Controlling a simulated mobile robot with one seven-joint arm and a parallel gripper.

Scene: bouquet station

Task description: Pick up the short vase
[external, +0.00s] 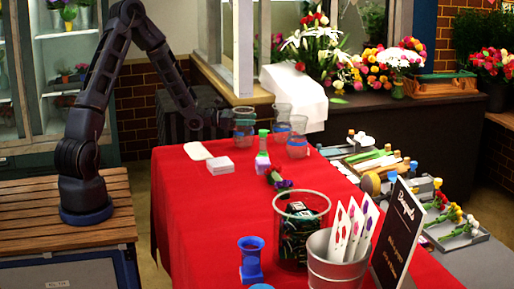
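Several vases stand on the red tablecloth (200,235). A clear glass vase (243,131) with a bluish tint is at the far left edge of the table. Two taller-looking clear vases, a rear one (282,111) and a nearer one (297,141), stand to its right. A small opaque blue vase (251,262) with a flared rim stands at the near end. Which one is the short vase is not certain. My gripper (228,119) is at the left side of the far-left glass vase, at about rim height. Its fingers are small and dark, and whether they touch or grip the glass is unclear.
A white box (221,166) and a green-necked bottle (262,152) stand near the vases. A large clear container (301,225), a metal bucket (336,262) with cards and a black sign (398,235) crowd the near end. The cloth's left middle is clear.

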